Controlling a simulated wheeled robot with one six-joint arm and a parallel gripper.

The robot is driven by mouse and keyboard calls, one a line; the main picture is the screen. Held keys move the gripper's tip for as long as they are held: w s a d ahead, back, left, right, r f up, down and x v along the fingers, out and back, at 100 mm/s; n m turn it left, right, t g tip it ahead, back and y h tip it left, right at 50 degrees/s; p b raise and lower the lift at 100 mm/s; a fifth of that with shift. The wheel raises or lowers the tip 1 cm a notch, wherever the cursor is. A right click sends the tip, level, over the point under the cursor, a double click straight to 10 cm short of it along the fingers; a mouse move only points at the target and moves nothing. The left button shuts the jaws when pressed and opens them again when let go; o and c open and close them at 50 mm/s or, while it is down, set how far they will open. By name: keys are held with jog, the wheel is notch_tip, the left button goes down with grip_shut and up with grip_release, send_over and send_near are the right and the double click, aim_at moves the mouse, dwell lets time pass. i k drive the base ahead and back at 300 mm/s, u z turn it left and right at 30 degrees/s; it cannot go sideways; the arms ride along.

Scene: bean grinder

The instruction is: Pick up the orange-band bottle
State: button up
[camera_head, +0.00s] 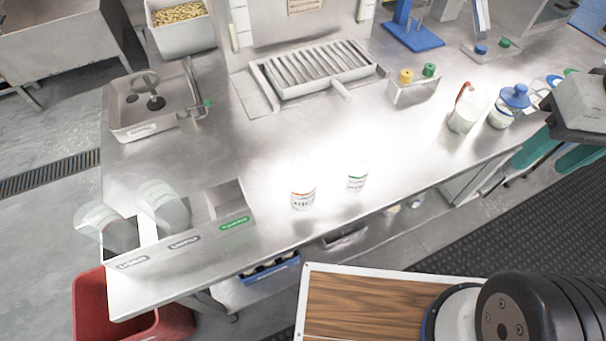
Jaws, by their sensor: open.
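The orange-band bottle (303,198) stands upright on the steel counter (250,165), near its front edge. It is small and white, with an orange band and dark lettering; its top washes out in the glare. A similar white bottle with a green band (357,181) stands a little to its right and farther back, apart from it. My gripper does not show in this view.
A bin with a green label (232,222) lies left of the bottles, with clear containers beyond. A drain tray (320,72) and sink (142,110) are behind. A jug (465,112) and blue-lidded jar (508,108) stand right. Counter around the bottles is clear.

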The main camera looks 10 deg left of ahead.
aim_at(302, 176)
jog(key=z, duration=0.6)
jog(key=k, duration=1.5)
jog(key=u, duration=0.05)
jog(key=i, duration=0.4)
jog(key=z, duration=0.05)
